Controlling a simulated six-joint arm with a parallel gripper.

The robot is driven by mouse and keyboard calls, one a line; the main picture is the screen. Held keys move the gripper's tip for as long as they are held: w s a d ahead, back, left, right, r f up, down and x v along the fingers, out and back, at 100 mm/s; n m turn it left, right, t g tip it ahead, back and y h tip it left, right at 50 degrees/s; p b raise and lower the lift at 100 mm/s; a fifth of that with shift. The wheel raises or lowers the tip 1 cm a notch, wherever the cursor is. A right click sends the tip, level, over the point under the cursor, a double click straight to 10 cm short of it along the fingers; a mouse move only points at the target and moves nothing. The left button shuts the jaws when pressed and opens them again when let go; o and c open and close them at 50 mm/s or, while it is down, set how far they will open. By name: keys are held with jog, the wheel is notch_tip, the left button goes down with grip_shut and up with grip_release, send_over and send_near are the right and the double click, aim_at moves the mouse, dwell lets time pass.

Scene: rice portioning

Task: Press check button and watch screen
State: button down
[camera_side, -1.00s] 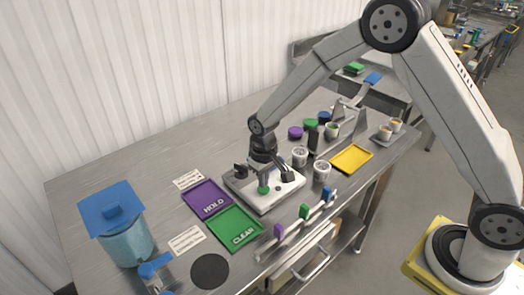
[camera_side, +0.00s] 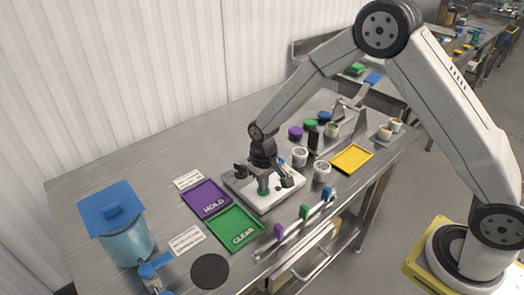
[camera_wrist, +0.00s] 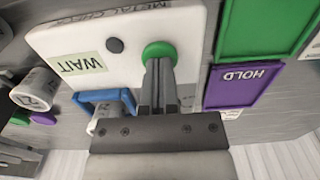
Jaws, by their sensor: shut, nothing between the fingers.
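The check station (camera_side: 287,199) is a white block with printed "METAL CHECK" lettering, partly legible. Its green round button (camera_wrist: 160,50) shows in the wrist view and also in the side view (camera_side: 263,192). The screen (camera_wrist: 78,66) is a pale panel reading "WAIT", upside down in the wrist view. A dark round spot (camera_wrist: 114,45) lies between screen and button. My gripper (camera_wrist: 160,66) is shut and empty, fingertips overlapping the button's near edge; I cannot tell whether it is pressed down. In the side view my gripper (camera_side: 264,182) is directly over the button.
A purple HOLD tray (camera_side: 204,197) and green CLEAR tray (camera_side: 231,237) lie left of the station. White cups (camera_side: 321,172) and a yellow tray (camera_side: 352,158) stand right. The table's back left is clear.

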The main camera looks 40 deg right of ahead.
dwell(0.3)
jog(key=shift+r, duration=3)
jog(key=shift+s, duration=0.1)
jog(key=shift+s+d+r, duration=0.2)
jog(key=shift+r, duration=0.05)
jog(key=s+d+r+t, duration=0.1)
jog(key=s+d+r, duration=0.1)
jog(key=s, duration=0.6)
jog(key=s+d+r+t, duration=0.1)
jog(key=s+d, duration=0.3)
jog(key=s, duration=0.4)
jog(key=shift+s+d+r+t, duration=0.3)
jog(key=shift+s+r, duration=0.1)
jog(key=shift+r, duration=0.2)
